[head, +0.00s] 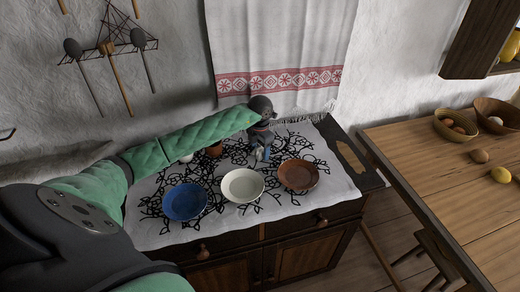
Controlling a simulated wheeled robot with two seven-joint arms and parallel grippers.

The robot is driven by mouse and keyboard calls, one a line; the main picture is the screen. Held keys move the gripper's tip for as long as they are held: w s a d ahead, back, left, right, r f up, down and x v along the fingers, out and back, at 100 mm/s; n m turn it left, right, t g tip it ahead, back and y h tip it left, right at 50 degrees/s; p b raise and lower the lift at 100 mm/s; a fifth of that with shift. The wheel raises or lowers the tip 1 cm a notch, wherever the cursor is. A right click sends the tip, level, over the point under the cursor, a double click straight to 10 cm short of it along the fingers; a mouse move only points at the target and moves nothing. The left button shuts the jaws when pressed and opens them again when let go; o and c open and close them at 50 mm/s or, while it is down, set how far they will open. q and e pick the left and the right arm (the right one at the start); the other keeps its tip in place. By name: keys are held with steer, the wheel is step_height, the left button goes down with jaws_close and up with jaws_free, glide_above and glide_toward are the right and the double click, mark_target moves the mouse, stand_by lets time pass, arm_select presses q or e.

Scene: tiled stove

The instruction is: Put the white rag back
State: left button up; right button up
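A white hanging cloth (281,45) with a red patterned band and a fringed lower edge hangs against the wall behind the cabinet. A second white cloth (160,235), with black floral drawing, covers the cabinet top. I cannot tell which of these, if either, is the white rag. My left gripper (261,154) points down over the cabinet top, just in front of the hanging cloth's lower edge and behind the plates. Its fingers are small and dark, so whether they are open or hold anything is unclear. My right gripper is out of view.
A blue plate (184,202), a white plate (242,186) and a brown plate (298,175) stand along the cabinet's front. A small brown pot (214,150) is partly behind my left arm. A wooden table (430,175) with bowls and fruit is at right.

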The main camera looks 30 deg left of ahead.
mark_target(260, 148)
arm_select(q)
steer(key=shift+o, duration=0.4)
steer(key=shift+r, duration=0.1)
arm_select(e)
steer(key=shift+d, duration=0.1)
arm_select(q)
steer(key=shift+r, duration=0.25)
step_height(260, 148, up, 3)
steer(key=shift+r+b, duration=0.1)
steer(key=shift+b, duration=0.95)
step_height(260, 148, up, 8)
steer(key=b, duration=0.3)
steer(key=shift+r, duration=0.15)
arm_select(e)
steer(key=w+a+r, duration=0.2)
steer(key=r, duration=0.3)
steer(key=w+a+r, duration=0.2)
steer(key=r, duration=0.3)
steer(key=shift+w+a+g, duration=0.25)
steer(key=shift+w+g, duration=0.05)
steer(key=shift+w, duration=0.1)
